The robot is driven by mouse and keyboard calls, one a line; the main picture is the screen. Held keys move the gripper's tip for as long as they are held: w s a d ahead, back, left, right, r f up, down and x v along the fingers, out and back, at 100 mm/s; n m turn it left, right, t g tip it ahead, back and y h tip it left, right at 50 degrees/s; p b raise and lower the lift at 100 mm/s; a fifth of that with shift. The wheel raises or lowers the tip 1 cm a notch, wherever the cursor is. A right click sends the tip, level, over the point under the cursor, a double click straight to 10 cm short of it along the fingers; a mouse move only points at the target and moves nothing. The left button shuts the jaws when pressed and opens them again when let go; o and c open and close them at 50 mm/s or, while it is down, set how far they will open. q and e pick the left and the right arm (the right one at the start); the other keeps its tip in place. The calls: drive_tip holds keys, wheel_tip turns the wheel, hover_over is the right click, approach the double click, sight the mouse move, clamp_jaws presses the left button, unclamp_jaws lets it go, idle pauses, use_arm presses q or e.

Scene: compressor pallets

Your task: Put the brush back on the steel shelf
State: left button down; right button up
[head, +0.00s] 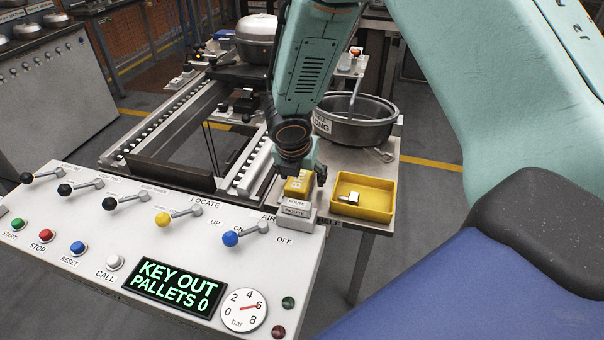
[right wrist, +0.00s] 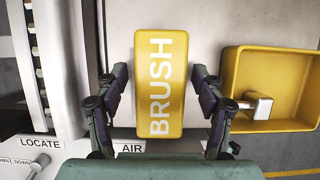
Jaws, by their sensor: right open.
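The brush (right wrist: 161,85) is a yellow block with BRUSH in white letters, seen from above in the right wrist view. In the head view the brush (head: 297,187) shows below my right gripper, by a small pale box marked ROUTE (head: 295,212). My right gripper (right wrist: 160,88) is open, with one finger on each side of the brush and narrow gaps between. In the head view my right gripper (head: 304,172) points down and partly hides the brush. A pale metal shelf surface (head: 376,227) lies right of the panel; I cannot tell whether it is the steel shelf. My left gripper is out of view.
A yellow tray (head: 381,185) with a small metal piece (head: 351,200) stands close to the right of the brush. A round steel pan (head: 365,128) is behind. The control panel (head: 70,285) with levers and buttons fills the front left.

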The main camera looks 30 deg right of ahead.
drive_tip(key=p+v, duration=0.5)
drive_tip(key=v, duration=0.5)
drive_tip(key=shift+r, duration=0.4)
drive_tip(key=shift+s+a+r+p, duration=0.2)
drive_tip(key=shift+a+r+p, duration=0.15)
drive_tip(key=shift+r, duration=0.3)
drive_tip(key=shift+d, duration=0.1)
drive_tip(key=shift+s+f, duration=0.15)
